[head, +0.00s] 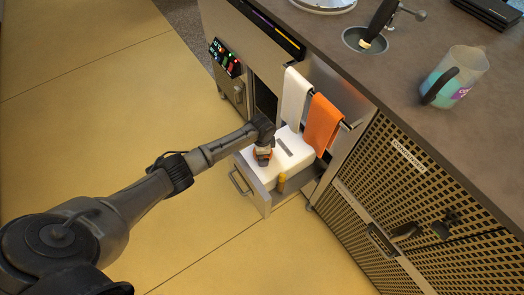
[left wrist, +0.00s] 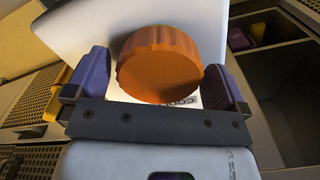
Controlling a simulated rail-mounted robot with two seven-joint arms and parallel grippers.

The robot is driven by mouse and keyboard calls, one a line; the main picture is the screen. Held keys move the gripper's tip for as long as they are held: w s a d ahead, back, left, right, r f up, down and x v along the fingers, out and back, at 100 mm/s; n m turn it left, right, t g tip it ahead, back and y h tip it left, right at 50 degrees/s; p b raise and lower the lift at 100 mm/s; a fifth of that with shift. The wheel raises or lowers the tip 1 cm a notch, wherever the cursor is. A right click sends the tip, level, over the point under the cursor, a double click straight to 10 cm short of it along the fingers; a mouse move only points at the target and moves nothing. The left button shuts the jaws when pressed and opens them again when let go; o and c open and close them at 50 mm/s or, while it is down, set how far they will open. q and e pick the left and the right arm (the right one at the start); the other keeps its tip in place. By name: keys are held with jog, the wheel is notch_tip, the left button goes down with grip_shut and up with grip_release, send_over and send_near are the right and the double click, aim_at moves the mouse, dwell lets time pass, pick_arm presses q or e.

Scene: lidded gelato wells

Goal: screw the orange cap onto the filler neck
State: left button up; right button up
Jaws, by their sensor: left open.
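The orange cap (left wrist: 160,70), round with a ridged rim, sits at the white tank in the left wrist view. In the head view it shows only as a sliver of orange (head: 263,153) under my gripper. The white tank (head: 291,146) stands in a pulled-out drawer and also fills the back of the left wrist view (left wrist: 85,28). My left gripper (left wrist: 158,60) is open, with one finger on each side of the cap; whether they touch it I cannot tell. The filler neck is hidden, so I cannot tell how the cap sits on it. My right gripper is not in view.
The open drawer (head: 241,183) juts from the counter. A white towel (head: 294,98) and an orange towel (head: 321,124) hang on a rail close by. A yellow object (head: 281,182) is at the tank's front. The floor (head: 230,245) is clear.

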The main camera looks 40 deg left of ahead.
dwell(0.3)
pick_arm(q)
jog(key=shift+w+d+p, duration=0.1)
jog(key=shift+p, duration=0.2)
jog(key=shift+c, duration=0.5)
jog(key=c, duration=0.9)
jog(key=m, duration=1.5)
jog(key=shift+w+m, duration=0.1)
jog(key=shift+m, duration=0.2)
jog(key=m, duration=0.5)
jog(key=shift+m, duration=0.4)
jog(key=o, duration=1)
